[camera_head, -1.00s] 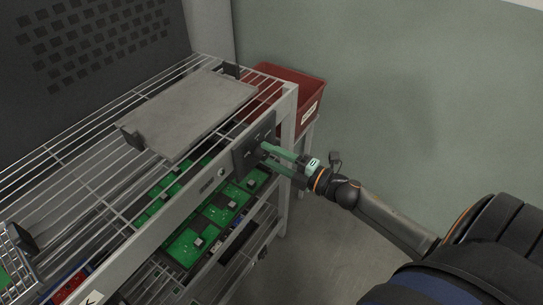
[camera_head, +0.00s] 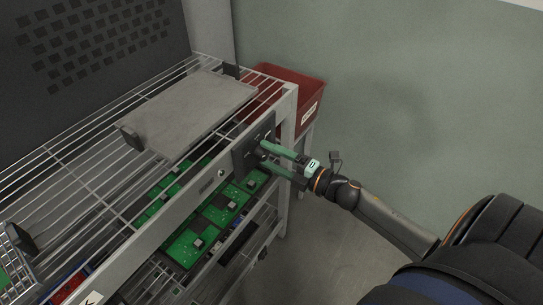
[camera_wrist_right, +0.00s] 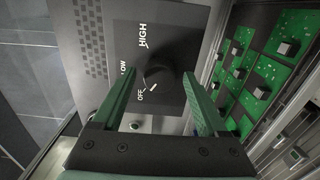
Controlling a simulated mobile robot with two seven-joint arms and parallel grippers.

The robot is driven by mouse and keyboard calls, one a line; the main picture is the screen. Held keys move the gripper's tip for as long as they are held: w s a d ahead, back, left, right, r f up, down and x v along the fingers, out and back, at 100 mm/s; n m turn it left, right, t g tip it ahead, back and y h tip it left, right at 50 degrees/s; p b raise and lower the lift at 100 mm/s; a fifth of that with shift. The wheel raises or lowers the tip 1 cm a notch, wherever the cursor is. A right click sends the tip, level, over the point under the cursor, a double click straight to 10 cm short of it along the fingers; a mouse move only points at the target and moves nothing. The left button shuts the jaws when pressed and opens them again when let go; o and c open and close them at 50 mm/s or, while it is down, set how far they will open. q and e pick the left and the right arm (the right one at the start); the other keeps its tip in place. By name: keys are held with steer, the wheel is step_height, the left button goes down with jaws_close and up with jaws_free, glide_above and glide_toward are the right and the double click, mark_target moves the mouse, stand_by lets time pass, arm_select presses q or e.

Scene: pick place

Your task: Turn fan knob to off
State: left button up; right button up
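The fan knob (camera_wrist_right: 172,72) is a round black knob on a dark square panel (camera_wrist_right: 200,22) marked HIGH, LOW and OFF. A white mark on the knob sits close to the OFF label, at its lower left. My right gripper (camera_wrist_right: 160,76) has its two green fingers apart, one on each side of the knob. The right finger overlaps the knob's edge in the right wrist view; a gap shows beside the left finger. Firm contact cannot be told. In the head view the right gripper (camera_head: 264,152) reaches the panel (camera_head: 245,146) from the right. My left gripper is out of view.
The panel is fixed to the front of a wire rack (camera_head: 60,160). A grey plate (camera_head: 190,112) lies on its top shelf, with green circuit boards (camera_head: 183,247) below. A red bin (camera_head: 295,90) stands behind. The floor right of the rack is clear.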

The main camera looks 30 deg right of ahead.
steer(key=v, duration=1.2)
steer(key=shift+s, duration=0.25)
stand_by(0.4)
